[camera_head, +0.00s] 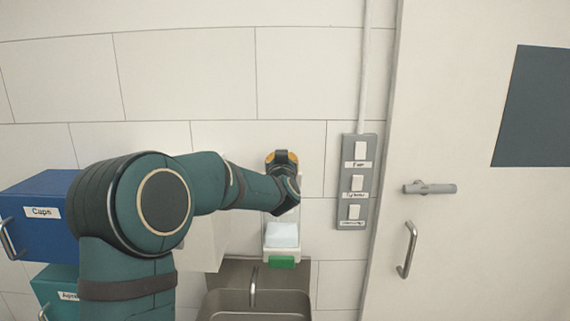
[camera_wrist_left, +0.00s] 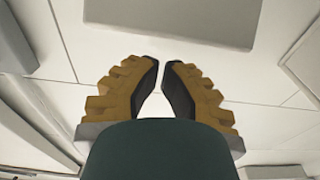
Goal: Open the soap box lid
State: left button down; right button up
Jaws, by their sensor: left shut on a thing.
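The white soap box (camera_head: 283,254) is on the tiled wall above the sink. Its top stands open, showing a pale blue content (camera_head: 282,236), and it has a green front piece (camera_head: 282,262). Its white lid (camera_head: 305,172) appears raised upright against the wall, mostly hidden behind my left gripper (camera_head: 282,158). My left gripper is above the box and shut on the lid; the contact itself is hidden. In the left wrist view its two yellow-and-black fingers (camera_wrist_left: 162,78) are close together, with no held thing visible between them. My right gripper is not in view.
A metal sink with a faucet (camera_head: 253,286) is below. A grey switch panel (camera_head: 357,182) and a door with a handle (camera_head: 407,250) are to the right. A blue drawer box (camera_head: 40,212) and a teal one (camera_head: 55,285) are at left.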

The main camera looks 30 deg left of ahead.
pick_arm(q)
jog(key=s+d+r, duration=0.4)
jog(key=s+d, duration=0.1)
jog(key=s, duration=0.3)
jog(key=d+f+m+g+h+b, duration=0.1)
jog(key=d+f+g+h, duration=0.3)
jog(key=f, duration=0.8)
jog(key=d+f+m+t+h+b, duration=0.15)
jog(key=d+f, duration=0.45)
jog(key=f, duration=0.7)
jog(key=d+f+m+g+h+b, duration=0.1)
jog(key=d+f+m+g+h, duration=0.3)
jog(key=f, duration=0.8)
jog(key=s+d+f+n+g+h+b, duration=0.1)
jog(key=s+d+f+g, duration=0.3)
jog(key=s+f, duration=0.8)
jog(key=s+d+f+n+g+h+b, duration=0.1)
jog(key=s+d+f+g+h+b, duration=0.1)
jog(key=s+d+f, duration=0.7)
jog(key=s+f+g+h, duration=0.1)
jog(key=s+f, duration=0.2)
jog(key=shift+g, duration=0.35)
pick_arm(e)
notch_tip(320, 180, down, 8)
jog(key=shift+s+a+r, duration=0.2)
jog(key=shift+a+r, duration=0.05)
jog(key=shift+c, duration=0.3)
